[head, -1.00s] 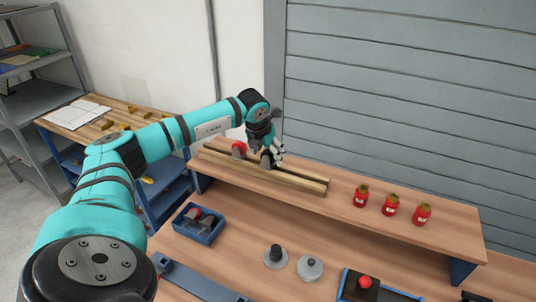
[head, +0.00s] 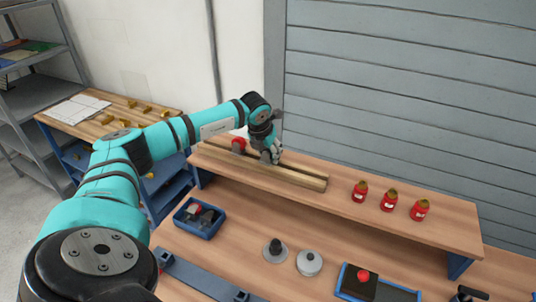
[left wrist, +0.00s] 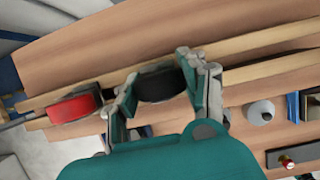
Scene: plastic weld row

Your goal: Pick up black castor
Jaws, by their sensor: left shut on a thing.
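The black castor (left wrist: 160,84) shows in the left wrist view between the two fingers of my left gripper (left wrist: 166,88), which is shut on it. In the head view my left gripper (head: 271,154) is at the wooden rails (head: 285,178) on the raised shelf, and the castor is mostly hidden by it. A red castor (left wrist: 71,107) sits on the rails beside the gripper; it also shows in the head view (head: 238,145). I cannot tell whether the black castor still touches the rails. My right gripper is not in view.
Several red bottles (head: 388,200) stand on the shelf (head: 440,227) to the right. Below, a blue bin (head: 199,219) holds parts, with two round grey pieces (head: 309,263) and a dark tray with a red knob (head: 363,277) to its right.

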